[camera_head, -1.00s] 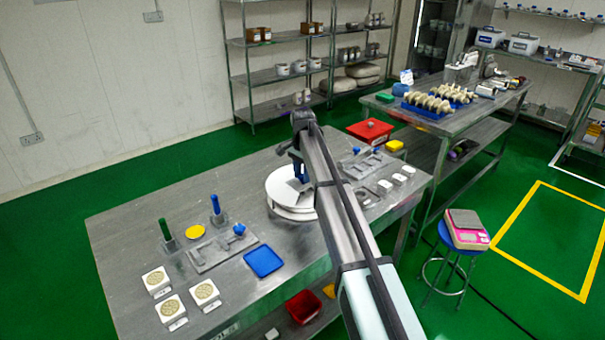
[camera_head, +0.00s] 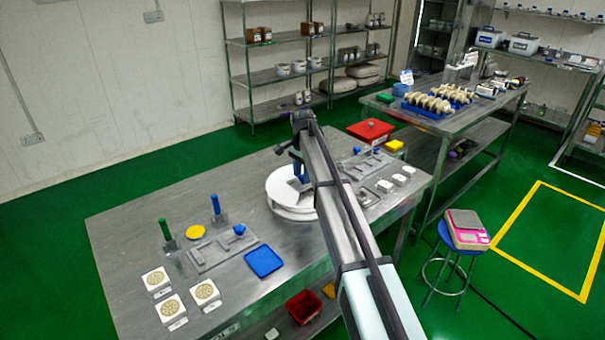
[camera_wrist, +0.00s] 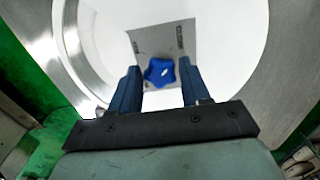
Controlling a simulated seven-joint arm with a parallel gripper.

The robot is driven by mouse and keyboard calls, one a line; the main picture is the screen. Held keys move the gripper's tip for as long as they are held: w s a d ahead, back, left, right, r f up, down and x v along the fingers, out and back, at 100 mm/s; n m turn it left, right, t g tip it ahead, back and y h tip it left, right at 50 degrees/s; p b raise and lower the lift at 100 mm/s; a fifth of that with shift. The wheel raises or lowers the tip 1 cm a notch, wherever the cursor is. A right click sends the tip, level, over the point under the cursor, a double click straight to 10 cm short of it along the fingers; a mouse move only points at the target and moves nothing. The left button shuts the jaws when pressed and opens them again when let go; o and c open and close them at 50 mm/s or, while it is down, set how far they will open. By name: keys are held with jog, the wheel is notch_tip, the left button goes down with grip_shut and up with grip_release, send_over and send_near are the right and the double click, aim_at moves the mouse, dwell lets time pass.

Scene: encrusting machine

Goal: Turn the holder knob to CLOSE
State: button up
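The blue star-shaped knob (camera_wrist: 159,72) sits on a grey plate (camera_wrist: 152,40) in the middle of the wrist view. A small white mark shows on the knob, and dark labels on the plate are too small to read. My gripper (camera_wrist: 160,80) is open, with one blue finger on each side of the knob and a gap at both sides. In the head view my gripper (camera_head: 297,172) is over the white round base (camera_head: 290,210) on the steel table. My arm hides part of the base there, and the knob cannot be made out.
The steel table (camera_head: 130,225) also bears a blue tray (camera_head: 263,261), a green-handled tool (camera_head: 164,229), a blue-handled tool (camera_head: 215,204) and white blocks (camera_head: 171,308) to the left. A red container (camera_head: 370,130) stands behind on the right.

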jog(key=shift+o, duration=1.4)
notch_tip(320, 180, up, 14)
jog(key=shift+f, duration=0.15)
